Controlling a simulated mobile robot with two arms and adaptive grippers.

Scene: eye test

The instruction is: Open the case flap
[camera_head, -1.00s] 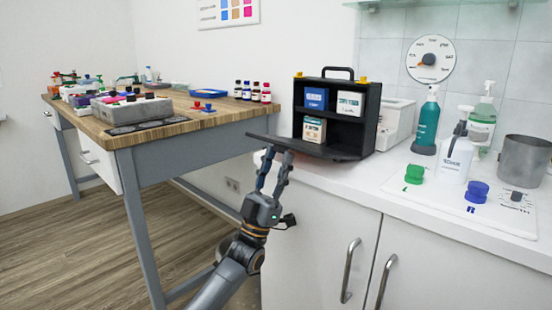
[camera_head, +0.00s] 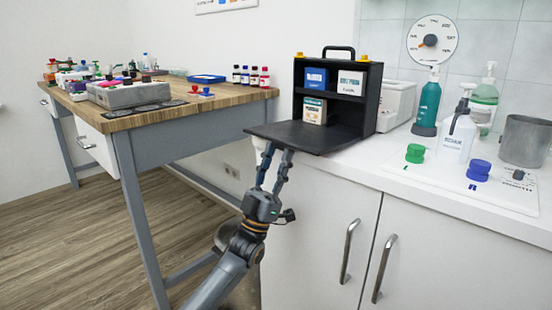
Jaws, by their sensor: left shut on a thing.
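The black case (camera_head: 369,108) stands upright on the white counter, with a handle and two yellow latches on top. Its front is open and shows two shelves. Its flap (camera_head: 303,135) is folded down and out to the front, roughly level, and juts past the counter's front edge. My left gripper (camera_head: 278,149) is at the flap's front edge from below and is shut on it. The fingertips are partly hidden by the flap. My right gripper is out of view.
Blue, white and cream boxes (camera_head: 314,111) stand in the case. Bottles (camera_head: 427,104), a metal beaker (camera_head: 526,141), and green and blue knobs (camera_head: 478,171) are to the right on the counter. A wooden workbench (camera_head: 225,98) with small items is left.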

